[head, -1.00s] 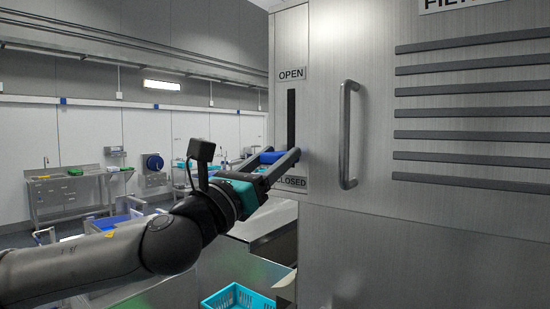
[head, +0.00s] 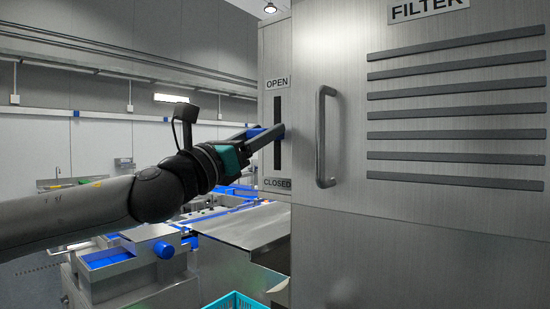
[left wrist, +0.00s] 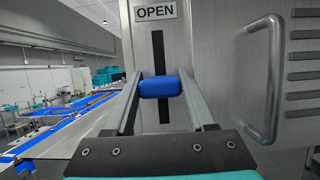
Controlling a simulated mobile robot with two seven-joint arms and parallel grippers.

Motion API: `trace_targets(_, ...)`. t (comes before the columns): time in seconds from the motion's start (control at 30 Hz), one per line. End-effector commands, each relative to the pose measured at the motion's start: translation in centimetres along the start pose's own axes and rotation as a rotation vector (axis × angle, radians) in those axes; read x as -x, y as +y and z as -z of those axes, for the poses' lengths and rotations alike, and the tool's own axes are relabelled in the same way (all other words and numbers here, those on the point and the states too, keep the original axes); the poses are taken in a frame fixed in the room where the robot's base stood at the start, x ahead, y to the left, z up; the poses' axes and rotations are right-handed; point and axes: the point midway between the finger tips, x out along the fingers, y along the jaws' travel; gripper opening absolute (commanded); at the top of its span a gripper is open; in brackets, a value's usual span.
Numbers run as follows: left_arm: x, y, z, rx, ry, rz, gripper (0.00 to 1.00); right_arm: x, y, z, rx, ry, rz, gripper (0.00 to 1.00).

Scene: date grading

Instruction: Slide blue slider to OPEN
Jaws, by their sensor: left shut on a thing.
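The blue slider (left wrist: 160,87) sits on a dark vertical slot (left wrist: 158,50) in the steel cabinet front. An OPEN label (head: 277,83) is above the slot and a CLOSED label (head: 277,183) below it. My left gripper (head: 268,132) is shut on the blue slider, with one finger on each side of it, about midway along the slot. In the head view the slider (head: 254,132) is mostly hidden by the fingers. In the left wrist view the gripper (left wrist: 162,90) shows with the slider between its fingertips. My right gripper is not in view.
A vertical door handle (head: 322,137) stands out just right of the slot. Dark horizontal louvers and a FILTER label (head: 428,8) are further right. A turquoise crate (head: 236,301) is below. A steel machine with blue parts (head: 135,255) stands at lower left.

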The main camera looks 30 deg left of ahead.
Motion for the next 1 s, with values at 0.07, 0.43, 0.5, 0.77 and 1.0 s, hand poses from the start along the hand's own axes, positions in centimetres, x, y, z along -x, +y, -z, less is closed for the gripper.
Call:
trace_targets(0.07,-0.7,0.0,-1.9,0.000,-0.003,-0.001,0.00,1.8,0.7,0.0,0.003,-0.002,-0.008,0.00)
trace_targets(0.43,-2.1,-0.1,-5.2,0.000,-0.003,0.002,0.00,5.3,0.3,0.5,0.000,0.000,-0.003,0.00)
trace_targets(0.5,-2.2,-0.1,-5.4,0.000,-0.003,0.002,0.00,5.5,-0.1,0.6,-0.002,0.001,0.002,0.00)
trace_targets(0.77,-2.2,-0.1,-5.7,0.000,-0.009,0.001,0.00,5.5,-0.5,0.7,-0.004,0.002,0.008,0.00)
trace_targets(1.0,-2.2,-0.1,-5.7,0.000,-0.009,0.001,0.68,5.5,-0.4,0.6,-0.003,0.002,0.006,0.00)
